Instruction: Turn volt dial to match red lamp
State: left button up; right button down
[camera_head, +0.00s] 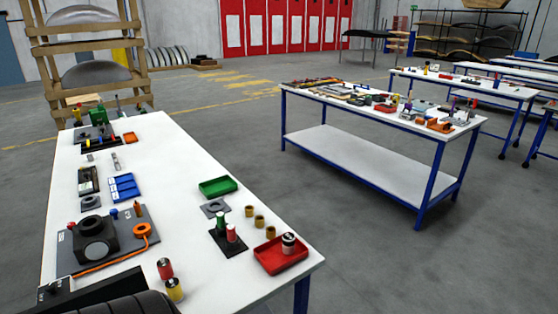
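I cannot make out a volt dial or a lit red lamp for certain at this size. A grey board (128,256) lies at the left of the near white table and bears a black block (96,238) with a round opening, and an orange ring (142,231) with an orange cable. A small red part (71,226) sits at its far left corner. A black box (51,291) with small white marks stands at the table's near left corner; its markings are too small to read. Neither of my grippers is in view.
The near table (185,150) also holds a green tray (217,186), a red tray (282,254) with a can, a blue bin (122,187) and several small cylinders. Its middle has free room. A second, cluttered table (365,167) stands across a clear floor gap. Wooden racks (92,62) stand behind.

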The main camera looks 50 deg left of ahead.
aim_at(51, 287)
jog(key=u, duration=3.25)
